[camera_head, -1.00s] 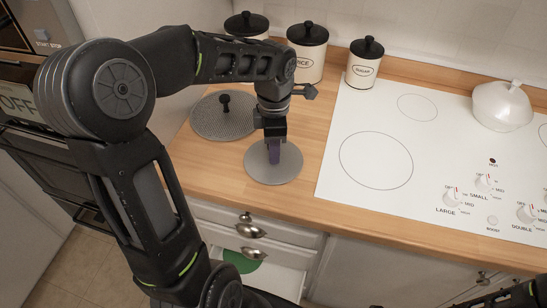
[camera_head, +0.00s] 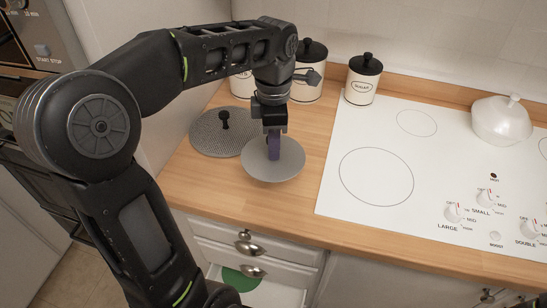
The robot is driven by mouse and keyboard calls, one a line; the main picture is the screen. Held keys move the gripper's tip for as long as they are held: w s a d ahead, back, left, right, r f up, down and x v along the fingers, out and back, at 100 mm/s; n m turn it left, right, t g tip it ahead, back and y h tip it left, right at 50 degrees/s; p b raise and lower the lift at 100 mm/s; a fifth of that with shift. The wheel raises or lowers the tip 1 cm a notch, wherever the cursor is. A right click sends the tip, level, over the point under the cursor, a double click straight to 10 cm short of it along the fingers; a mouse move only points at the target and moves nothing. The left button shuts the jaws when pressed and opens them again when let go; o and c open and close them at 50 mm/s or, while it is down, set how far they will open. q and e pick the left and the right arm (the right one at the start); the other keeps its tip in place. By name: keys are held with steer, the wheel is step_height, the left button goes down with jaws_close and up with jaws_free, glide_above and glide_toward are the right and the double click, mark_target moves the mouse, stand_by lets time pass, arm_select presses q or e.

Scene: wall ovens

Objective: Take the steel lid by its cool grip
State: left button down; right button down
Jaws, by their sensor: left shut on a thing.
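The steel lid (camera_head: 257,172) is a smooth grey disc in front of the dark mesh lid, over the wooden counter left of the cooktop. My left gripper (camera_head: 273,148) points down at its middle and is shut on its grip. A purple upright piece shows there; I cannot tell whether it is the grip or my fingers. The lid looks slightly raised and tilted, but any gap below it is hard to see. A dark mesh lid (camera_head: 207,137) with a black knob lies behind and left of it. My right gripper is not in view.
Several cream canisters with black lids, one a sugar canister (camera_head: 361,85), stand along the wall. The white cooktop (camera_head: 330,190) holds a white lidded pot (camera_head: 500,122) at far right. A drawer (camera_head: 278,292) below the counter is open, with a green disc (camera_head: 240,280) inside.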

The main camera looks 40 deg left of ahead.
arm_select(q)
steer(key=shift+r, duration=1.3)
